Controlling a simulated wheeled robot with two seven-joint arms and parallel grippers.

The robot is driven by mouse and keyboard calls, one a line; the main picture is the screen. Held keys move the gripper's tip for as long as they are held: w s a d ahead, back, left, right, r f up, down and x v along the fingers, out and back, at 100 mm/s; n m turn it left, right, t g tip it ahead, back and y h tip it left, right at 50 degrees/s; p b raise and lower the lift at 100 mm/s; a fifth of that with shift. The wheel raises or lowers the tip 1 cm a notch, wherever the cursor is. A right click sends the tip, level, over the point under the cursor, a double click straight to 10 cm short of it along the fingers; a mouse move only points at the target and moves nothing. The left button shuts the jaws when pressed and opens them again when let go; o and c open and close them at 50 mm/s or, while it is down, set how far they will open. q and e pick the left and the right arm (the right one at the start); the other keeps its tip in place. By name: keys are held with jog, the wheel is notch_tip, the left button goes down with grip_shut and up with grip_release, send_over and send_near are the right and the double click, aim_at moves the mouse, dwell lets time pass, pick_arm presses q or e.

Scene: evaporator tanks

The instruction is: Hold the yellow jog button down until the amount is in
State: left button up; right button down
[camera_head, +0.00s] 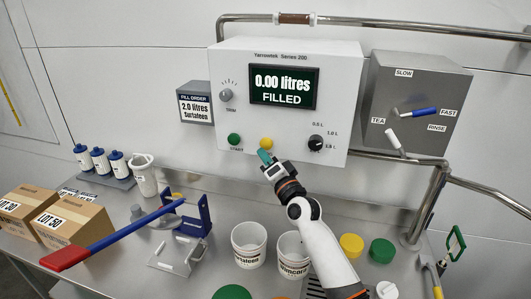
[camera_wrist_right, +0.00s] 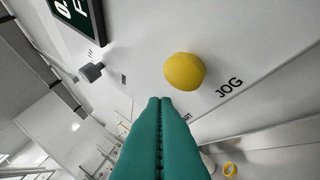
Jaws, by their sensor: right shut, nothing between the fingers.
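The yellow jog button (camera_head: 266,143) is on the lower front of the white control box (camera_head: 225,60). In the right wrist view the button (camera_wrist_right: 184,71) stands out from the panel beside the word JOG. My right gripper (camera_head: 265,157) is shut and empty, its green fingertips just below the button. In the wrist view the fingertips (camera_wrist_right: 160,101) point toward the button and look apart from it. The display (camera_head: 283,88) reads 0.00 litres FILLED. The fill order sign (camera_head: 196,107) reads 2.0 litres Surtaleen. My left gripper is not in view.
A green start button (camera_head: 234,140) and a black selector knob (camera_head: 316,143) flank the jog button. White buckets (camera_head: 249,243) stand below on the steel counter. A red and blue lever (camera_head: 110,238) reaches over the left side. A grey box with levers (camera_head: 405,100) is at right.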

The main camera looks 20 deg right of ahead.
aim_at(263, 144)
jog(key=shift+w+d, duration=0.35)
jog(key=shift+w, duration=0.05)
dwell(1.5)
dwell(0.4)
jog(key=shift+w+d+b, duration=0.25)
jog(key=shift+w+b, duration=0.15)
jog(key=shift+b, duration=0.1)
jog(key=shift+w+d+r+b, duration=0.1)
jog(key=shift+w+d+b, duration=0.2)
jog(key=shift+w+b, duration=0.15)
dwell(4.8)
